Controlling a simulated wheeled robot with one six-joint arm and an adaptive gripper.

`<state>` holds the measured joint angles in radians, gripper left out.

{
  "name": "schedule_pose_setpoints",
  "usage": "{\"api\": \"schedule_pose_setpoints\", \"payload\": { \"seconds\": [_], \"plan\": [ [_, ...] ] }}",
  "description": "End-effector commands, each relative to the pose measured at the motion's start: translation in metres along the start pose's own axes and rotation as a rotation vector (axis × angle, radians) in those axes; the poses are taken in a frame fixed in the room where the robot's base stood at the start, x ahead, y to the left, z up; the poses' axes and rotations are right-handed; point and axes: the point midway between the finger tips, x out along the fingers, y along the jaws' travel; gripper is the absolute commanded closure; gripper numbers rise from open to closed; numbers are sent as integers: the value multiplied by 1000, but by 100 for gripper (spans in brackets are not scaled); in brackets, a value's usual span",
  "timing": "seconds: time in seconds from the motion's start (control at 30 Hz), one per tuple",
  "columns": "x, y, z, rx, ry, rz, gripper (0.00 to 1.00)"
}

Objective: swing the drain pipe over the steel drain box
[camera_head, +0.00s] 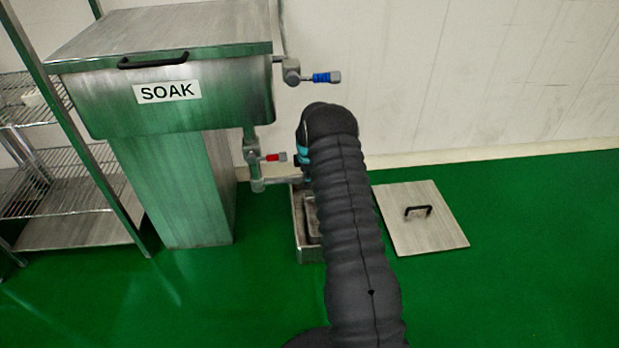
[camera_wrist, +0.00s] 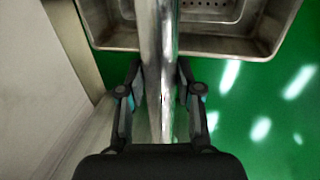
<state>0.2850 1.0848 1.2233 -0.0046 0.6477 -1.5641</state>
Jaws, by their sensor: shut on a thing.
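The drain pipe (camera_head: 265,184) leaves the SOAK tank's lower fitting and runs right behind my arm, low by the floor. In the wrist view the shiny drain pipe (camera_wrist: 160,45) runs up the middle, across the near rim of the steel drain box. The steel drain box (camera_wrist: 255,47) has a perforated inner part, and its near wall shows at the top. In the head view the steel drain box (camera_head: 309,255) is partly hidden by my arm. My gripper (camera_wrist: 160,78) is shut on the pipe, one finger on each side. In the head view its fingers are hidden by my arm.
The SOAK tank (camera_head: 190,85) stands at left, with a red-handled valve (camera_head: 272,157) below and a blue-handled valve (camera_head: 322,78) at its side. A square steel lid (camera_head: 435,232) lies right of the box. A wire rack (camera_head: 60,200) stands far left. Green floor is clear at right.

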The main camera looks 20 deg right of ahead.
Motion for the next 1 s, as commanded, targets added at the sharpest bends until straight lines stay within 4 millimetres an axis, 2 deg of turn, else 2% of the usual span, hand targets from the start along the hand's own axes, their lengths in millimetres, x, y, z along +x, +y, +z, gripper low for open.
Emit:
{"api": "schedule_pose_setpoints", "payload": {
  "seconds": [0.03,0.1,0.13,0.2,0.57,0.67,1.0],
  "plan": [
    [-3,8,-5,-6,3,24,100],
    [-3,8,-7,-7,4,24,100],
    [-3,8,-8,-8,4,23,58],
    [-3,8,-9,-9,4,22,41],
    [-5,5,4,8,1,15,40],
    [-14,6,4,8,1,16,40],
    [-64,6,0,3,2,17,40]
  ]
}}
